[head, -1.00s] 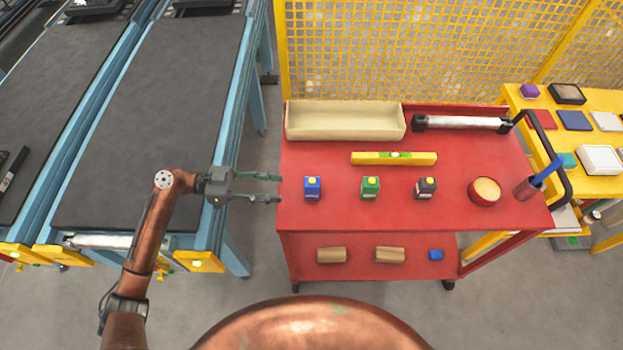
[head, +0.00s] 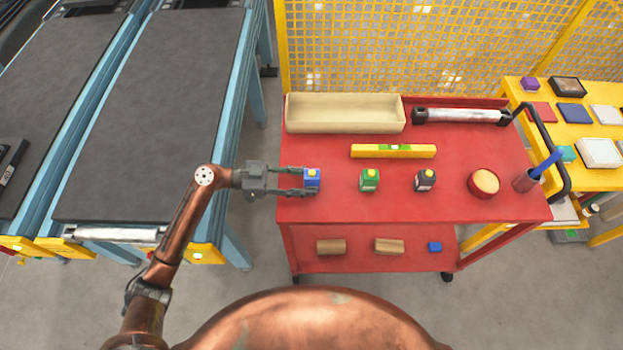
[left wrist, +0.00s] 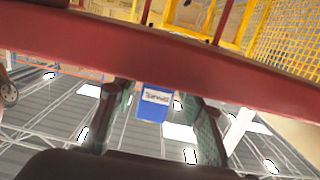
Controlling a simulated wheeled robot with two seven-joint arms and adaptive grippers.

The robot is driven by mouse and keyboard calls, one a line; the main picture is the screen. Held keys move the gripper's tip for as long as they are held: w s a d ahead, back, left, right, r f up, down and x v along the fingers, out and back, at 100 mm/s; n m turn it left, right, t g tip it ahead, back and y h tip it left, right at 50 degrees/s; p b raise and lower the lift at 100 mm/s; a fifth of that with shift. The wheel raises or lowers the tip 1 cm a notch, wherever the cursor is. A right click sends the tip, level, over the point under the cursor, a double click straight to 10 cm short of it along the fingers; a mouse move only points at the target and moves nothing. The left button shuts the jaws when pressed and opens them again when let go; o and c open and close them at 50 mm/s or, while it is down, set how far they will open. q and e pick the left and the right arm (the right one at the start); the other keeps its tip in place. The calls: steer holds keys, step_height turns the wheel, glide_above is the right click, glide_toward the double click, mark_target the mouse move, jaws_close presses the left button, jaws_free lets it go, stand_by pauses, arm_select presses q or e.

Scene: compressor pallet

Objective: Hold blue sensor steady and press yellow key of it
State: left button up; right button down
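The blue sensor (head: 312,182) stands upright on the red cart top, near its left edge. Its yellow key (head: 313,173) is on top and uncovered. My left gripper (head: 310,181) reaches in from the left, with one finger on the far side of the sensor and one on the near side. In the left wrist view the blue sensor (left wrist: 153,104) shows between the two spread fingers, with a gap on each side. My left gripper is open. My right gripper is not in view.
A green sensor (head: 369,181) and a black one (head: 425,180) stand to the right on the red cart (head: 340,210). A yellow level (head: 393,151) and a beige tray (head: 345,128) lie behind. A round container (head: 484,184) is farther right.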

arm_select(q)
steer(key=shift+d, duration=0.25)
steer(key=shift+c, duration=0.2)
steer(key=c, duration=0.7)
steer(key=shift+o, duration=0.2)
stand_by(1.0)
